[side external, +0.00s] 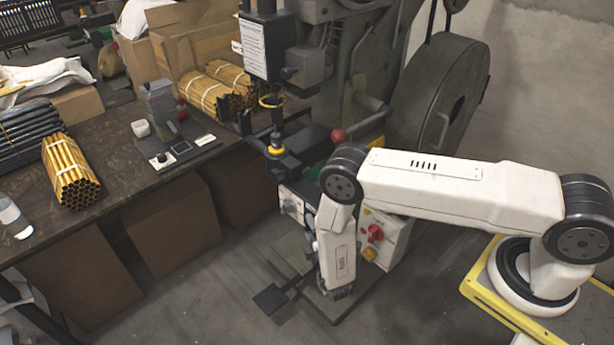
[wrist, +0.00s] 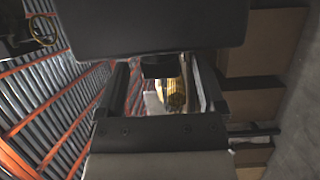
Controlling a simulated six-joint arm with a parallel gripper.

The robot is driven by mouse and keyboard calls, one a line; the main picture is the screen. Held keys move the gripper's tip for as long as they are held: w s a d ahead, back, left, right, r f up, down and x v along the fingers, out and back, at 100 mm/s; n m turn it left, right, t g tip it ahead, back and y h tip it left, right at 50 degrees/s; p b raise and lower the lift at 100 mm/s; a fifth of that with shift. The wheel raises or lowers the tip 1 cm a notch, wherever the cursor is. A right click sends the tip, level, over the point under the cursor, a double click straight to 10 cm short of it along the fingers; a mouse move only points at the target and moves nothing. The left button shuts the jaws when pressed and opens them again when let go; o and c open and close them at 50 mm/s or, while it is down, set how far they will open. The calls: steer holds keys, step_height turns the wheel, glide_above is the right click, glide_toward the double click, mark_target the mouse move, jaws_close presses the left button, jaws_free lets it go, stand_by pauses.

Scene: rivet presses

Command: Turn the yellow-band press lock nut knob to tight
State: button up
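My gripper (wrist: 162,90) shows in the wrist view as two dark fingers standing apart. A dark block shows at the far end of the gap, and a blurred yellow piece (wrist: 175,94) shows through it. I cannot tell whether the fingers touch either. In the side view my forearm hangs low before the press, and the fingertips are not clear.
A control box with a red knob (side external: 375,233) is just right of my forearm. A red ball handle (side external: 338,135) sticks out above my elbow. A large flywheel (side external: 440,105) is behind. The workbench (side external: 115,165) at left holds bundled tubes (side external: 70,172).

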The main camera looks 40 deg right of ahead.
steer(key=v, duration=0.8)
stand_by(0.4)
steer(key=shift+d, duration=0.1)
steer(key=shift+w+d+r, duration=0.1)
steer(key=s+d+r+m+g+h, duration=0.3)
steer(key=d+r+m+g, duration=0.1)
steer(key=d+r+g, duration=0.3)
steer(key=s+d+r+m+g+h, duration=0.25)
steer(key=d+r+m+g, duration=0.2)
steer(key=r+g, duration=0.4)
steer(key=s+a+r+m+y, duration=0.2)
steer(key=r+y, duration=0.3)
steer(key=y, duration=0.1)
steer(key=s+a+r+m+t+y, duration=0.1)
steer(key=s+a+r+m+y, duration=0.1)
steer(key=r+y, duration=0.3)
steer(key=shift+a+r+m+y, duration=0.2)
steer(key=shift+a+m+y, duration=0.2)
steer(key=shift+y, duration=0.45)
